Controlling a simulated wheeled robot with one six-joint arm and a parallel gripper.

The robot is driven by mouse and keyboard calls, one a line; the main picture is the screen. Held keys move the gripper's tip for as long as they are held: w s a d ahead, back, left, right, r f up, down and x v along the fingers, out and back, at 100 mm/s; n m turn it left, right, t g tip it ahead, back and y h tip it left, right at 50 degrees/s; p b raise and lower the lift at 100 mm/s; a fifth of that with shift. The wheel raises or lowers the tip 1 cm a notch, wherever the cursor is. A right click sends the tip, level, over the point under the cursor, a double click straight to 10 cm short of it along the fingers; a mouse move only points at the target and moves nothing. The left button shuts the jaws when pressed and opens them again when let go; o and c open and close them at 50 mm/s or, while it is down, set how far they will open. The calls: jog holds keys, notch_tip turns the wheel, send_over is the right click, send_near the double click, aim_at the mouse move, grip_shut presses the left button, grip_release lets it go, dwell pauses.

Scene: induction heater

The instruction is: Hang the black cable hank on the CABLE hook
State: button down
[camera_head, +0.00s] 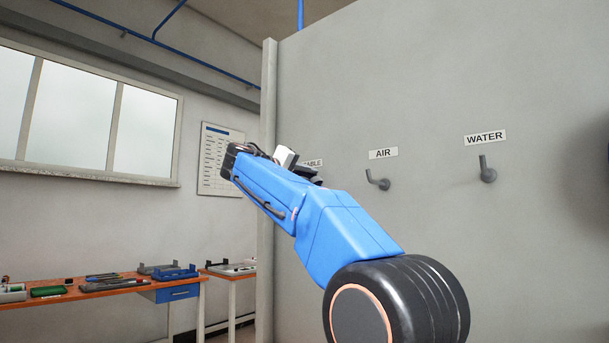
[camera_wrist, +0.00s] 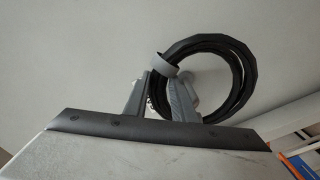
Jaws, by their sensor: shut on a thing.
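The black cable hank (camera_wrist: 241,62) is a round coil with a grey band (camera_wrist: 164,66) around it, seen in the wrist view. My gripper (camera_wrist: 159,88) is shut on the hank near the band, and the coil extends to the right of the fingers. A pale grey curved piece shows behind the right finger, inside the loop. It may be a hook, but I cannot tell whether the hank rests on it. In the head view, the CABLE label (camera_head: 313,162) is partly covered by my arm. The CABLE hook, the hank and my fingertips are hidden there.
The AIR hook (camera_head: 378,181) and WATER hook (camera_head: 487,170) are empty on the grey wall panel (camera_head: 430,90), right of my arm. An orange-topped bench (camera_head: 60,297) with tools stands at the lower left. A notice sheet (camera_head: 220,160) hangs on the back wall.

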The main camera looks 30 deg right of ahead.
jog(key=shift+w+d+f, duration=0.1)
jog(key=shift+d+f, duration=0.25)
jog(key=shift+f, duration=0.4)
jog(key=shift+d+f, duration=0.1)
jog(key=shift+f, duration=0.65)
jog(key=c, duration=1.4)
grip_release()
jog(key=v, duration=1.7)
jog(key=shift+a, duration=0.2)
